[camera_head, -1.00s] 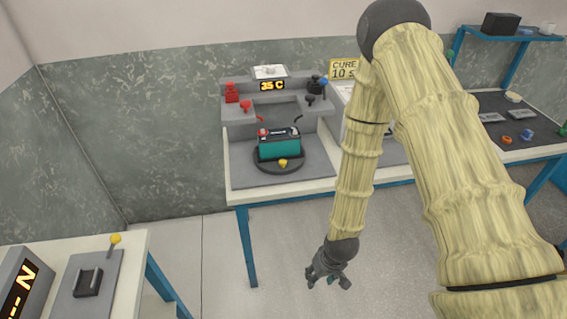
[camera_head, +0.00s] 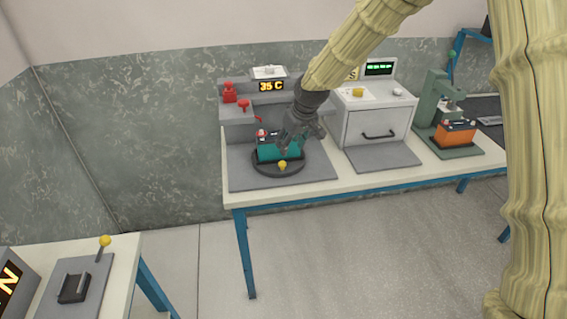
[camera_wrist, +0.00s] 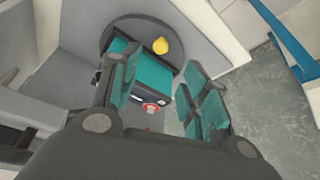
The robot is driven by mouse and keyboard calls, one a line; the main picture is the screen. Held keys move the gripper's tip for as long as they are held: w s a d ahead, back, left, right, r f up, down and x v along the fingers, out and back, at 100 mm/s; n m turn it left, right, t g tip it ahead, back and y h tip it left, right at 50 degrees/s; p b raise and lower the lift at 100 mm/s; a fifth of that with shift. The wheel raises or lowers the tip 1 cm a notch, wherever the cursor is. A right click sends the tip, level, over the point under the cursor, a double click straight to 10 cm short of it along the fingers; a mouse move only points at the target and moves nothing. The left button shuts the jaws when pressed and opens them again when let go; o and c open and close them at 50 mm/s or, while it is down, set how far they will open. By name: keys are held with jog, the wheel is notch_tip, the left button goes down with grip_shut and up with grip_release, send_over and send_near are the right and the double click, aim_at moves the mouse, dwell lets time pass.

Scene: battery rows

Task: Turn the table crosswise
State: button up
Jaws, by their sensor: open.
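The round dark turntable (camera_head: 262,168) sits on a grey plate on the workbench, with a yellow knob (camera_head: 282,165) on its front rim. It also shows in the wrist view (camera_wrist: 112,33), with the knob (camera_wrist: 160,45). A teal battery (camera_head: 266,153) with a dark top and a red terminal stands on it, its long side toward the head camera. My gripper (camera_head: 290,147) is open and points down over the battery's right part, hiding it. In the wrist view its teal-padded fingers (camera_wrist: 165,95) lie either side of part of the battery (camera_wrist: 155,74); I cannot tell whether they touch it.
A grey stand with red clamps (camera_head: 230,93) and a 35 C display rises behind the turntable. To the right are a grey oven box (camera_head: 376,125) and a green press (camera_head: 438,100) with an orange battery (camera_head: 455,133). The bench front (camera_head: 290,197) is clear.

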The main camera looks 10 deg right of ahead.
aim_at(282, 163)
jog(key=shift+p+x, duration=0.95)
jog(key=shift+x, duration=4.45)
jog(key=shift+s, duration=0.1)
grip_shut()
